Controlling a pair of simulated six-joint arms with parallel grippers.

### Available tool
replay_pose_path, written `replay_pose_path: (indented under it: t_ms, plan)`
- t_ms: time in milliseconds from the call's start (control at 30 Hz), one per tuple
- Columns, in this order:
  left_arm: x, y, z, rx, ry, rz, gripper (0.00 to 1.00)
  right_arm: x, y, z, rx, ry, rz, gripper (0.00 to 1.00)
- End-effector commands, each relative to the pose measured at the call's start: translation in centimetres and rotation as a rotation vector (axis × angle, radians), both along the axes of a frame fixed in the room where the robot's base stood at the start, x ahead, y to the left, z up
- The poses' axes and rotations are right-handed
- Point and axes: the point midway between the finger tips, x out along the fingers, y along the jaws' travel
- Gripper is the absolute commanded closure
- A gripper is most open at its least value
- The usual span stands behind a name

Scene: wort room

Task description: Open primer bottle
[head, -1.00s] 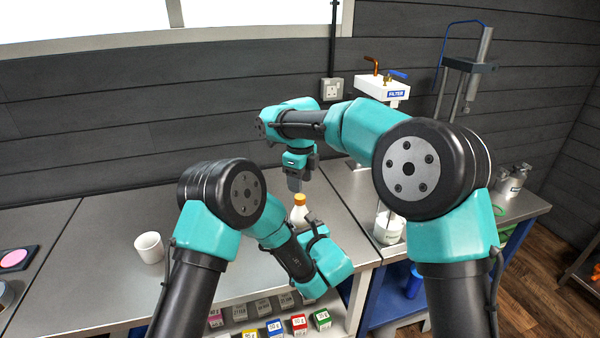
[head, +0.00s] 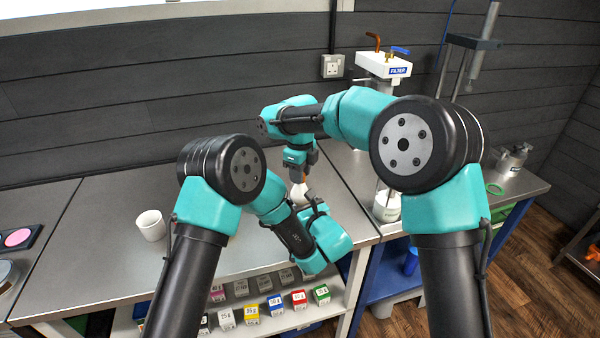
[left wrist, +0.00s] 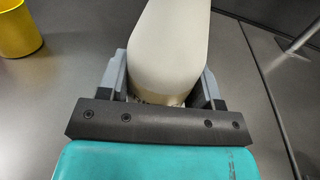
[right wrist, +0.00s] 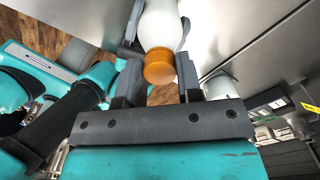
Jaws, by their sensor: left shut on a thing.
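The primer bottle (head: 298,192) is white with an orange cap (right wrist: 160,66). It stands over the bench, mostly hidden by my grippers in the head view. My left gripper (head: 311,208) is shut on the bottle's body (left wrist: 168,55), which fills the space between its fingers in the left wrist view. My right gripper (head: 303,176) points down from above at the bottle's top. In the right wrist view its fingers (right wrist: 160,75) are open, one on each side of the cap. Whether they touch the cap is hard to tell.
A white cup (head: 151,225) stands on the bench to the left. A yellow container (left wrist: 18,28) shows in the left wrist view. The filter unit (head: 390,66) stands behind on the right. Small labelled boxes (head: 276,305) sit on the shelf below the bench front.

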Motion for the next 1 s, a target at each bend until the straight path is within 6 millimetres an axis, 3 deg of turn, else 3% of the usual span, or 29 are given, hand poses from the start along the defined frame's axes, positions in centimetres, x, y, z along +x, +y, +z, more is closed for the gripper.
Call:
replay_pose_path:
  t_ms: [267, 467, 1000]
  plan:
    - [0.00, -0.01, 0.02, 0.000, 0.000, 0.000, 1.00, 0.00, 0.01, 0.01, 0.000, 0.000, 0.000, 0.97]
    - [0.00, -0.01, 0.02, 0.000, 0.000, 0.000, 1.00, 0.00, 0.01, 0.02, 0.000, 0.000, 0.046, 0.97]
    - [0.00, -0.01, 0.02, 0.000, 0.000, 0.000, 1.00, 0.00, 0.01, 0.07, 0.000, 0.000, 0.722, 0.97]
